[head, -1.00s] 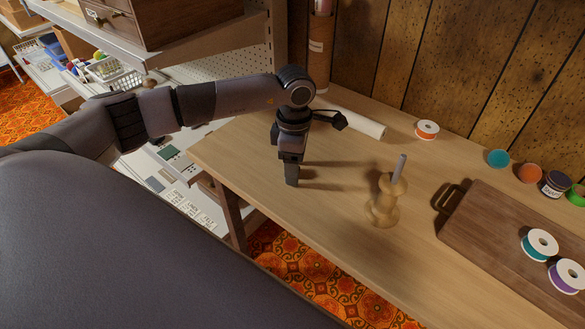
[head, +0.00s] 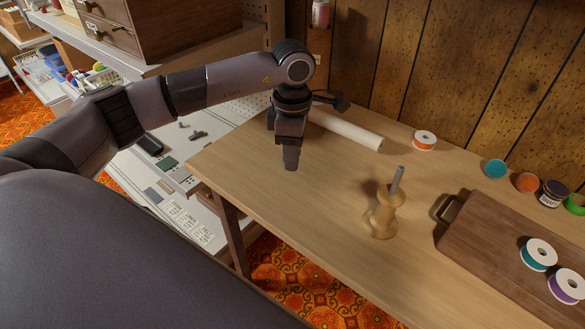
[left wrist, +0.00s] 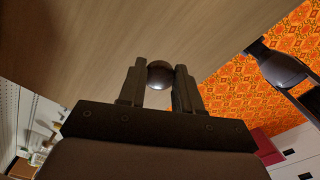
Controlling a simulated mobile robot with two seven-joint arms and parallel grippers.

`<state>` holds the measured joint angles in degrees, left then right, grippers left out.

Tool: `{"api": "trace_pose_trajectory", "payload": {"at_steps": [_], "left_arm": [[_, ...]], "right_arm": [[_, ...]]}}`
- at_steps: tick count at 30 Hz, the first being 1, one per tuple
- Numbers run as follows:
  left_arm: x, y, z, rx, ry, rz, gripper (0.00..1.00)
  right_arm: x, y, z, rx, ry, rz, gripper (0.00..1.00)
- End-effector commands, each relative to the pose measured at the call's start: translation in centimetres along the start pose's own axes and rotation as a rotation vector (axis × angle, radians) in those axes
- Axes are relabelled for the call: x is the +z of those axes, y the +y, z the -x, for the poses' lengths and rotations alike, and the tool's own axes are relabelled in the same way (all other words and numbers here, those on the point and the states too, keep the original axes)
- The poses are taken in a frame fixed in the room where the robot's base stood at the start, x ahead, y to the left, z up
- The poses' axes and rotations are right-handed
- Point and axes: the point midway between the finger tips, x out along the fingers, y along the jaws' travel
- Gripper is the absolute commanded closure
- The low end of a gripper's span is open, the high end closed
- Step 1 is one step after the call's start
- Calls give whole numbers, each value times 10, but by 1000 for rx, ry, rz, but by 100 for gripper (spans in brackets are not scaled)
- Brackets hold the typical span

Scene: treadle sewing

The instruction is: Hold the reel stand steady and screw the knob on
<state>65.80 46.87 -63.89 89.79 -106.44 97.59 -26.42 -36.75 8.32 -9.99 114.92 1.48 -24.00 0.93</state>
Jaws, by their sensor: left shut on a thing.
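The reel stand (head: 383,218) is a turned light-wood piece standing upright on the table, with a grey rod (head: 397,180) rising from its top, slightly tilted in the head view. My left gripper (head: 291,163) points down above the table, left of the stand and apart from it. In the left wrist view its fingers (left wrist: 160,82) are shut on a dark round knob (left wrist: 159,73). In the head view the knob is hidden by the fingers.
A dark wooden board (head: 490,235) with a handle bears ribbon reels (head: 541,253) at the right. The table (head: 330,210) is clear between gripper and stand.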

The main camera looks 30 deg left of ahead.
Motion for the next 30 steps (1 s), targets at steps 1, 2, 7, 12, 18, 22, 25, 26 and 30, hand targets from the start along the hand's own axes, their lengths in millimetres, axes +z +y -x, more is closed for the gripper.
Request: {"api": "trace_pose_trajectory", "payload": {"at_steps": [1,2,7,12,18,22,25,26,30], "left_arm": [[1,2,19,7,-4,0,94],[0,1,28,6,-4,0,94],[1,1,76,6,-4,-1,94],[1,0,110,3,-3,-1,94],[0,0,130,1,-1,1,94],[0,0,133,0,-1,0,94],[0,0,133,0,-1,0,94],[0,0,133,0,-1,0,94],[0,0,133,0,-1,0,94]], "right_arm": [[0,0,0,0,0,0,18],[-1,0,1,0,0,0,18],[-1,0,1,0,1,1,18],[-1,0,2,1,0,2,18],[-1,0,2,2,0,3,18],[-1,1,2,2,0,3,18],[-1,1,2,3,0,3,18],[-1,1,2,3,0,3,18],[-1,1,2,3,-1,3,18]]}}
